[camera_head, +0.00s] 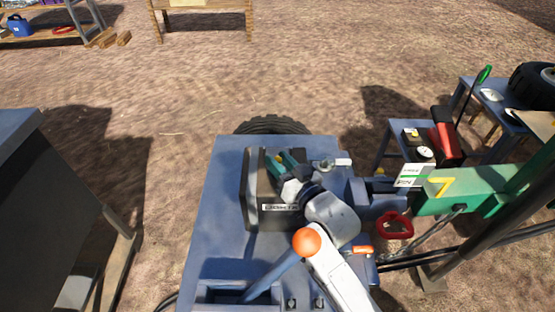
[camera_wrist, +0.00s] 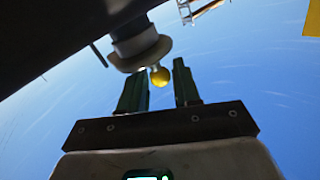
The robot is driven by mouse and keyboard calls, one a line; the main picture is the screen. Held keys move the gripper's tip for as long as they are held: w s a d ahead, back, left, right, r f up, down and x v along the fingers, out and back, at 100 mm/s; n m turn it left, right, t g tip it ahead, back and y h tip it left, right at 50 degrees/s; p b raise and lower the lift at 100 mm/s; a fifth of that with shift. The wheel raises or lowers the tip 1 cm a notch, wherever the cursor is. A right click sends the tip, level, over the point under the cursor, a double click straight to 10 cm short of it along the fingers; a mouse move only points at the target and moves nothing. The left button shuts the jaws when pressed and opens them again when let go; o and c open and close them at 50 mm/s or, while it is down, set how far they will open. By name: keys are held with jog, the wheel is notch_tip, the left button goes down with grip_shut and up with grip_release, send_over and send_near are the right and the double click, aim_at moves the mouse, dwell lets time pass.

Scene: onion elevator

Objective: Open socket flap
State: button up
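My gripper (camera_head: 287,160) is over the dark box on the blue metal platform (camera_head: 222,190) in the head view. In the wrist view its two green fingers (camera_wrist: 159,84) stand apart with a gap between them. A small yellow ball-shaped knob (camera_wrist: 159,76) shows in this gap, near the fingertips; I see no finger closed on it. The knob sits at the lower edge of a grey round socket-like part (camera_wrist: 140,48). I cannot tell clearly which part is the flap or whether it is open. In the head view my gripper and arm hide much of this spot.
The dark box (camera_head: 253,205) with a label stands on the platform. A red ring handle (camera_head: 395,226) and a green beam (camera_head: 455,190) lie to the right. A side table with a black and white box (camera_head: 418,145) stands beyond. Open dirt ground lies behind the platform.

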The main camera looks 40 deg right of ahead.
jog(key=shift+w+d, duration=0.1)
jog(key=shift+w, duration=0.5)
jog(key=shift+c, duration=0.5)
grip_shut()
